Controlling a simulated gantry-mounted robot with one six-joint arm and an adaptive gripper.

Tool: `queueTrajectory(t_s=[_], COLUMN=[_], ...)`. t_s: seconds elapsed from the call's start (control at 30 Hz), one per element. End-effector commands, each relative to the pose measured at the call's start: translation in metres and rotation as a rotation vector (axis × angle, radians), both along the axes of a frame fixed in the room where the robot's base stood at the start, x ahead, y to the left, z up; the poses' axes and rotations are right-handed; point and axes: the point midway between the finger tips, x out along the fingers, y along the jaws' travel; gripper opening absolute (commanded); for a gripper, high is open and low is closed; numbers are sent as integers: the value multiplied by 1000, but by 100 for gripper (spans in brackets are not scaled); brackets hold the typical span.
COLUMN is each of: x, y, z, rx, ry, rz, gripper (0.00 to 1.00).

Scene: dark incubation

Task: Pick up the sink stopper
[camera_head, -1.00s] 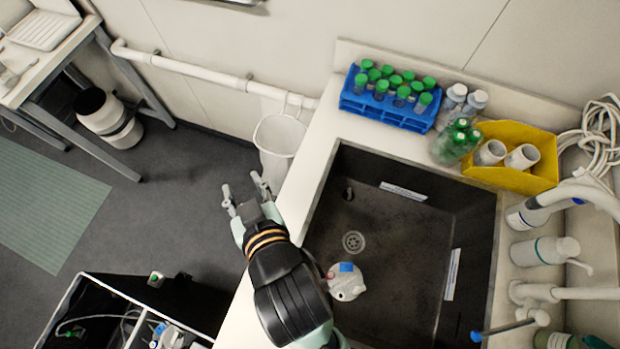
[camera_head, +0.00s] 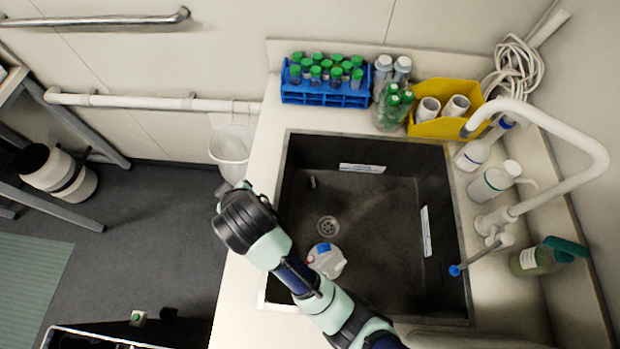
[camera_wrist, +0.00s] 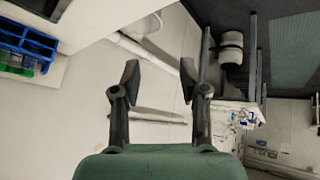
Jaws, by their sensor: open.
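A small dark object (camera_head: 312,182), which looks like the sink stopper, lies in the dark sink (camera_head: 375,220) near its upper left corner in the head view. The round metal drain (camera_head: 328,226) shows uncovered below it. My gripper (camera_wrist: 160,75) is open and empty in the wrist view, with its two dark fingers apart. In the head view my gripper is over the left edge of the sink counter, left of the sink, its fingers mostly hidden by my wrist. The stopper does not show in the wrist view.
A white piece with a blue patch (camera_head: 325,261) lies in the sink, partly behind my arm. A blue rack (camera_head: 325,96) of green-capped tubes, bottles and a yellow bin (camera_head: 440,124) stand behind the sink. A white tap (camera_head: 590,150) arches at the right.

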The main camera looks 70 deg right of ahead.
Motion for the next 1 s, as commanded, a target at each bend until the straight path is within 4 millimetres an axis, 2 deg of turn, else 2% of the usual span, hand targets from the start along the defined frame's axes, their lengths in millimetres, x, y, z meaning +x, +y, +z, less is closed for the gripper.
queueTrajectory(t_s=[0.03, 0.2, 0.33, 0.37, 0.4, 0.6, 0.8, 0.9, 1.0], x=[-6, -40, -79, -88, -96, -94, -94, -94, -95], y=[-26, -104, -158, -168, -179, -200, -219, -225, -226], z=[-15, -56, -83, -93, -111, -176, -230, -243, -244], rx=[1, 21, 61, 78, 106, 256, 418, 475, 501], ry=[57, 264, 425, 458, 488, 496, 481, 473, 469], rz=[-52, -207, -323, -345, -366, -378, -388, -392, -393], gripper=[44, 44, 44, 44, 44, 44, 44, 44, 44])
